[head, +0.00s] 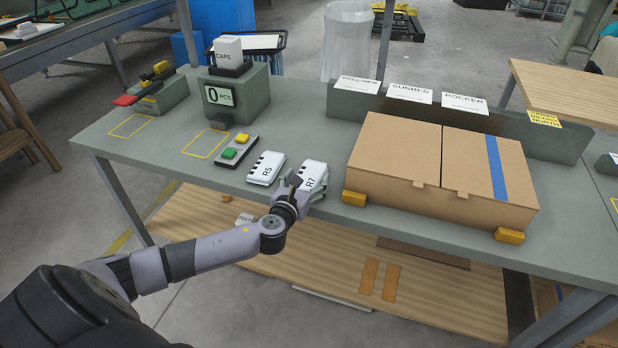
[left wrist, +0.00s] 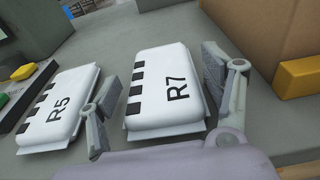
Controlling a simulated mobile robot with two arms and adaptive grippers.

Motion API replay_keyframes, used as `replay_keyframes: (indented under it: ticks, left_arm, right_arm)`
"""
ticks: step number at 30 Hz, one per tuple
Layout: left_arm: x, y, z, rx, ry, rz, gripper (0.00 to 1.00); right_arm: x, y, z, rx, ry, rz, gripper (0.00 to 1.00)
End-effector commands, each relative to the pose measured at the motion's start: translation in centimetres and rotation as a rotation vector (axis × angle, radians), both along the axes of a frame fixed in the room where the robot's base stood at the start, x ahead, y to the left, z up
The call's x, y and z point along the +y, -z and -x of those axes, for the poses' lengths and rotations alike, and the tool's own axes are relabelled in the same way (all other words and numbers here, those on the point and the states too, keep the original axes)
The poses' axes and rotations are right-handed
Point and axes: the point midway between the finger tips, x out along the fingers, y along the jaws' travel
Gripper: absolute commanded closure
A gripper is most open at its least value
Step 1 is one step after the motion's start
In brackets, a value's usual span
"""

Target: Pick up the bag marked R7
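The white bag marked R7 (head: 313,174) lies on the grey-green table near its front edge. It also shows in the left wrist view (left wrist: 165,88), with black marks along its left side. My left gripper (head: 296,188) is at the near end of this bag. In the left wrist view its two fingers (left wrist: 160,92) stand apart, one on each side of the R7 bag. I cannot tell whether either finger touches it. The white bag marked R5 (head: 266,168) lies just to the left, close to the left finger. My right gripper is not in view.
A closed cardboard box (head: 430,165) with a blue stripe stands to the right, between yellow blocks (head: 354,198). A button box (head: 237,150) with green and yellow buttons lies left of R5. A counter marked 0 PCS (head: 220,97) stands behind. Table in front of the box is narrow.

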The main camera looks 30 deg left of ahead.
Motion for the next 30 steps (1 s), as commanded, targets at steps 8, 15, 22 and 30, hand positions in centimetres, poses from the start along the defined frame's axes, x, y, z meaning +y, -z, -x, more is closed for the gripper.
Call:
replay_keyframes:
  ticks: [8,15,22,30]
  left_arm:
    - [0.0,0.0,0.0,0.000,0.000,0.000,0.48]
    - [0.0,0.0,0.0,0.000,0.000,0.000,0.64]
    - [0.0,0.0,0.0,-0.001,-0.001,0.000,0.70]
    - [0.1,-1.2,0.0,-0.003,-0.001,-0.001,0.70]
  right_arm:
    - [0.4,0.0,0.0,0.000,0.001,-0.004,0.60]
    - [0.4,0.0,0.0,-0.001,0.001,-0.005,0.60]
    - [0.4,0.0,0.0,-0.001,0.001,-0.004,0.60]
    - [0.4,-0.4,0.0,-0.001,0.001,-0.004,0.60]
